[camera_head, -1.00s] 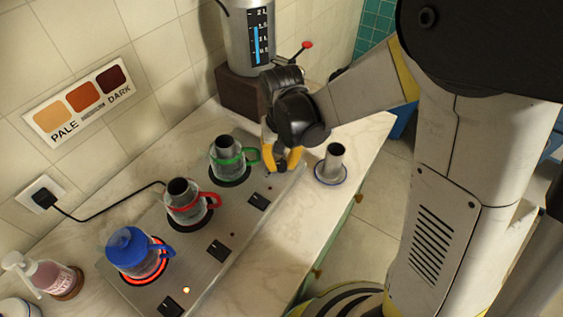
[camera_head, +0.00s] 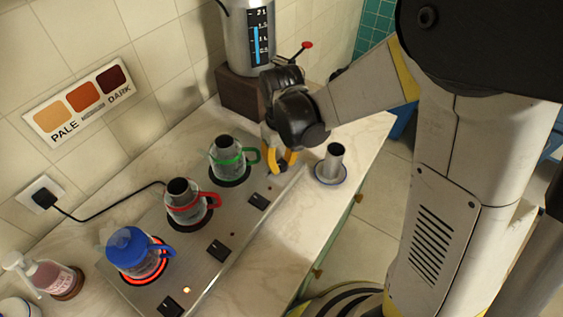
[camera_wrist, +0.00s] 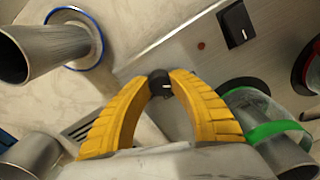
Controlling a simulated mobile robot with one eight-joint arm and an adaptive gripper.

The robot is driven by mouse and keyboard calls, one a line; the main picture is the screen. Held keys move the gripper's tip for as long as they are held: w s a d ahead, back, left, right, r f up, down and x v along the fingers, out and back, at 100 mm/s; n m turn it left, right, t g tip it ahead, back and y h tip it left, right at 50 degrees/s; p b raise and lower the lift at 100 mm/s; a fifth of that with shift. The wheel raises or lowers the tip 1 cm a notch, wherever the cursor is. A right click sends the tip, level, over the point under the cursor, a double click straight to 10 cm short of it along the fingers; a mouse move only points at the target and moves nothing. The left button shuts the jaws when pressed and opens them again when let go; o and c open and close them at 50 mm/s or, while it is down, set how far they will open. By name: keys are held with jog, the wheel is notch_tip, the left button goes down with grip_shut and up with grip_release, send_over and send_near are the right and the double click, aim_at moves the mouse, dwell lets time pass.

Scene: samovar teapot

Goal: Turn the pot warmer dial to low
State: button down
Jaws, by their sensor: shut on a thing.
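The pot warmer is a long grey metal panel (camera_head: 238,225) on the counter, with several round burners in a row. The dial is a small black knob with a white mark, at the panel's far end; it shows between the fingertips in the wrist view (camera_wrist: 160,84). My gripper (camera_head: 281,162), with yellow fingers, is shut on the dial from above. The fingers hide most of the dial in the head view. In the wrist view the fingertips (camera_wrist: 160,88) touch the dial on both sides. I cannot read any low marking.
A glass pot with a green band (camera_head: 227,158) stands close beside my gripper. A red-banded pot (camera_head: 186,200) and a blue-lidded pot (camera_head: 130,250) stand farther along, the last on a glowing burner. A metal cylinder on a blue-rimmed saucer (camera_head: 331,181) stands right; the samovar (camera_head: 248,40) stands behind.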

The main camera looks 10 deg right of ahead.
aim_at(282, 163)
jog(key=c, duration=1.1)
grip_release()
notch_tip(282, 163, up, 12)
jog(key=s+d+r+m+t, duration=0.1)
jog(key=s+d+t, duration=0.1)
jog(key=s+d, duration=0.1)
jog(key=s+d+r+m+t, duration=0.1)
jog(key=s+d+m+t, duration=0.1)
jog(key=s+d, duration=0.1)
jog(key=s+d+r+m+t, duration=0.1)
jog(key=s+d+t, duration=0.2)
jog(key=s, duration=0.2)
jog(key=shift+d+r+m, duration=0.3)
jog(key=shift+m, duration=0.1)
